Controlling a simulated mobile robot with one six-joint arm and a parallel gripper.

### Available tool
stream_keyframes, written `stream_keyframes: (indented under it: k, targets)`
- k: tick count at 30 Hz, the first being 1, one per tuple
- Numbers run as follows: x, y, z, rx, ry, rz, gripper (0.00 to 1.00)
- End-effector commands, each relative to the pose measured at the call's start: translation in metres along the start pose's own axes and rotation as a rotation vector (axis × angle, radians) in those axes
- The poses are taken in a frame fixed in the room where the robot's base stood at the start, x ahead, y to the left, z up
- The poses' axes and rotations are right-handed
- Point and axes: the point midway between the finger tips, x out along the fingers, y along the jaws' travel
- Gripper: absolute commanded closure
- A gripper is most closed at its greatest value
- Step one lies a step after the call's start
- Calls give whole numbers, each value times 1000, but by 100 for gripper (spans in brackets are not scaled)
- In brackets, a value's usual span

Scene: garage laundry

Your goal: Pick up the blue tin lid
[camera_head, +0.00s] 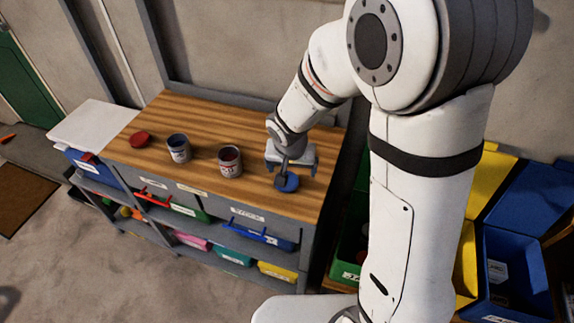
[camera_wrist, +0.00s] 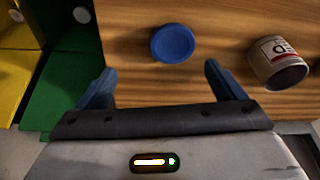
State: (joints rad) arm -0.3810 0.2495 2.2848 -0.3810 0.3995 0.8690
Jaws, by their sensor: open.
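The blue tin lid (camera_wrist: 173,43) lies flat on the wooden bench top (camera_wrist: 130,20), near its right end in the head view. It also shows in the head view (camera_head: 288,184), partly hidden by the gripper. My gripper (camera_wrist: 158,80) is open and empty, with its fingers apart. In the wrist view the lid is ahead of the fingertips, roughly centred between them and apart from both. In the head view my gripper (camera_head: 290,168) hangs over the bench at the lid. The exact height above the bench is hard to tell.
A tin with a red label (camera_head: 230,161) stands left of the lid, close to the gripper. Coloured bins (camera_head: 512,275) stand right of the bench. The bench behind the tins is clear.

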Motion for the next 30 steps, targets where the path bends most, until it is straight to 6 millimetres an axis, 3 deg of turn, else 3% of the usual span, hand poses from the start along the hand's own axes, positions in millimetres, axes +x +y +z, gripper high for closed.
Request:
stream_keyframes:
  k: [4,16,24,30]
  targets:
    - [13,-12,2,3,-4,-6,10]
    - [48,-16,0,3,-6,-6,10]
    - [84,-20,-2,2,-5,-6,10]
    - [91,-20,-3,3,-3,-8,10]
